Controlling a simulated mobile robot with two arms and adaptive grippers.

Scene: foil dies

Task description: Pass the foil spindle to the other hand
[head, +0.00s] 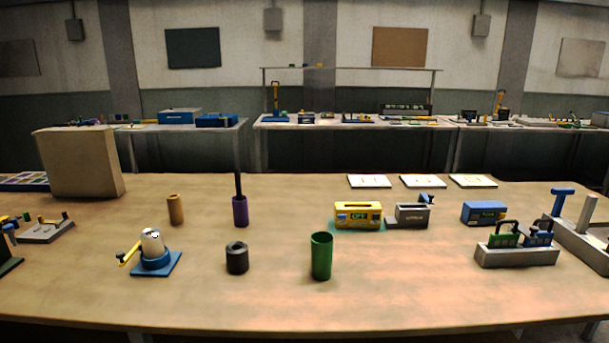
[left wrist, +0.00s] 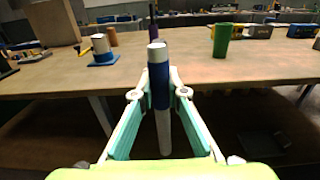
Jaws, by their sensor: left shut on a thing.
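The foil spindle (left wrist: 160,78) is a slim upright rod with a white top, a blue band in the middle and a white lower part. It shows only in the left wrist view. My left gripper (left wrist: 160,93) is shut on it around the blue part, with one finger on each side. The spindle is in front of the table's near edge, and its lower end hangs between the fingers. Neither gripper shows in the head view, and my right gripper is in no view.
On the table (head: 420,300) stand a green cup (head: 321,258), a dark ring (head: 237,260), a purple cylinder with a dark rod (head: 240,212), a tan cylinder (head: 175,210) and a blue-based fixture (head: 155,262). A yellow box (head: 358,222) stands farther right. The front strip is clear.

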